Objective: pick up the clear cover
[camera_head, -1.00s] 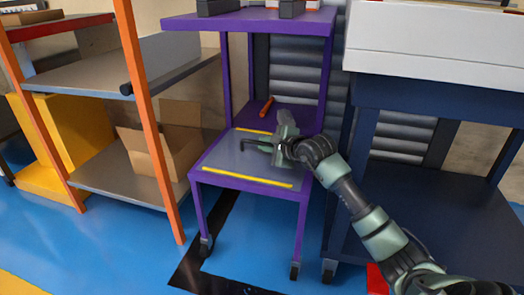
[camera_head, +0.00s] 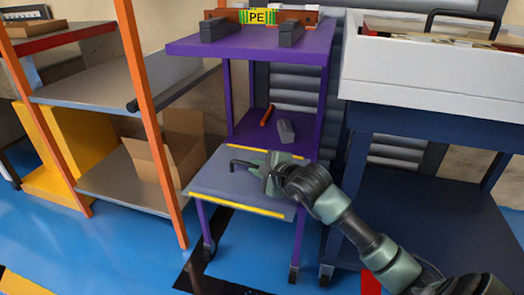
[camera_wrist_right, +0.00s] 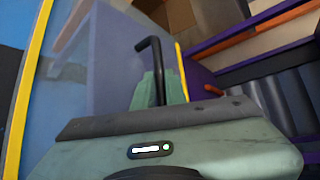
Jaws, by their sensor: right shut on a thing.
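The clear cover (camera_head: 215,184) is a flat see-through panel with yellow strips on two opposite edges and a bent black handle (camera_head: 240,163). It is over the lower shelf of the purple cart and hides most of that shelf's front rim. It appears raised off the shelf. My right gripper (camera_head: 267,168) is shut on the handle. In the right wrist view the handle (camera_wrist_right: 156,62) rises from between the green fingers, and the cover (camera_wrist_right: 112,60) spreads out beyond. Part of the cover is hidden behind my right gripper. My left gripper is not in view.
The purple cart (camera_head: 240,45) carries a PE-marked part (camera_head: 257,16) on top. An orange-handled tool (camera_head: 267,115) and a grey block (camera_head: 285,131) lie behind the cover. A shelf with an orange post (camera_head: 150,120) stands left, a dark blue cart (camera_head: 420,118) right.

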